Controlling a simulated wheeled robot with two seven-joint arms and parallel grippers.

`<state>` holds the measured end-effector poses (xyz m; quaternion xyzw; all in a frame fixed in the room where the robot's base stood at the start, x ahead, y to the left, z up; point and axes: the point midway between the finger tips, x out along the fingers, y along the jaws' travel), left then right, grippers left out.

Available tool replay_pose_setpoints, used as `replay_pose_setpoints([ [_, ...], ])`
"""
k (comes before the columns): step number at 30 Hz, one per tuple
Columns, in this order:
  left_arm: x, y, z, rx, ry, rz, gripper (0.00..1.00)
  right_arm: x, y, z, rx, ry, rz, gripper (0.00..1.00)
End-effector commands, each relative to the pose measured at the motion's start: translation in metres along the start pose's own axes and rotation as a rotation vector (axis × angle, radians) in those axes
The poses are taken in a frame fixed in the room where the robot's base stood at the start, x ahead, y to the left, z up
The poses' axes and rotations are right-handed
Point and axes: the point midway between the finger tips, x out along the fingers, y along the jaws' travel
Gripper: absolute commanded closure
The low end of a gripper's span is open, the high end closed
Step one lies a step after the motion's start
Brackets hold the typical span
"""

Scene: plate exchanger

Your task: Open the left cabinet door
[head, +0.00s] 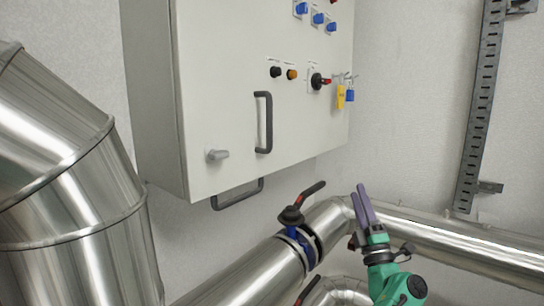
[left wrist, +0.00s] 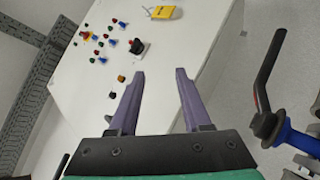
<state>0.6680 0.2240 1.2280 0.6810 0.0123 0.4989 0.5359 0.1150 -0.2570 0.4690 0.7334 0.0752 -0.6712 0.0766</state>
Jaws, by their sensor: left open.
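A white wall cabinet (head: 225,75) hangs left of centre in the head view, its front door closed. A dark upright bar handle (head: 264,122) sits on the front, with a grey latch knob (head: 217,155) lower left of it. The cabinet front (left wrist: 190,25) also shows in the left wrist view. My left gripper (head: 359,192) is right of and below the cabinet, its purple fingers pointing up, apart from the handle. In the left wrist view the fingers (left wrist: 159,72) are spread with nothing between them. My right gripper is not in view.
Large metal pipes (head: 75,185) fill the lower left, and another pipe (head: 465,245) runs right. A black-handled valve (head: 292,214) stands between cabinet and gripper. A second dark handle (head: 238,194) is under the cabinet.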

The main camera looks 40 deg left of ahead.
Motion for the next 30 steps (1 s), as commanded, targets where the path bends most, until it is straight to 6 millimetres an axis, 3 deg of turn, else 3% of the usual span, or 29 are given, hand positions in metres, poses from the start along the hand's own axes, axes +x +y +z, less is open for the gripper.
replay_pose_setpoints([
  [1, 0.036, 0.061, -0.024, -0.204, 0.206, 0.044, 0.52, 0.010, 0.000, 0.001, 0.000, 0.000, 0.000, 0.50],
  [3, 0.065, 0.135, -0.067, -0.521, 0.496, 0.056, 0.52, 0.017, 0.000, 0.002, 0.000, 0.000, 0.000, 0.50],
  [6, 0.070, 0.201, -0.107, -0.892, 0.775, 0.006, 0.52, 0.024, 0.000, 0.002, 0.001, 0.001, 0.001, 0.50],
  [9, 0.064, 0.234, -0.122, -1.107, 0.907, -0.059, 0.52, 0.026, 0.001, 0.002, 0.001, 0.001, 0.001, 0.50],
  [14, 0.068, 0.239, -0.131, -1.174, 0.949, -0.090, 0.52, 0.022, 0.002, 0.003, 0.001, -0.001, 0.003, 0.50],
  [30, 0.149, 0.177, -0.204, -1.163, 0.945, -0.083, 0.52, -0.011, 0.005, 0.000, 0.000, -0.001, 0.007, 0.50],
])
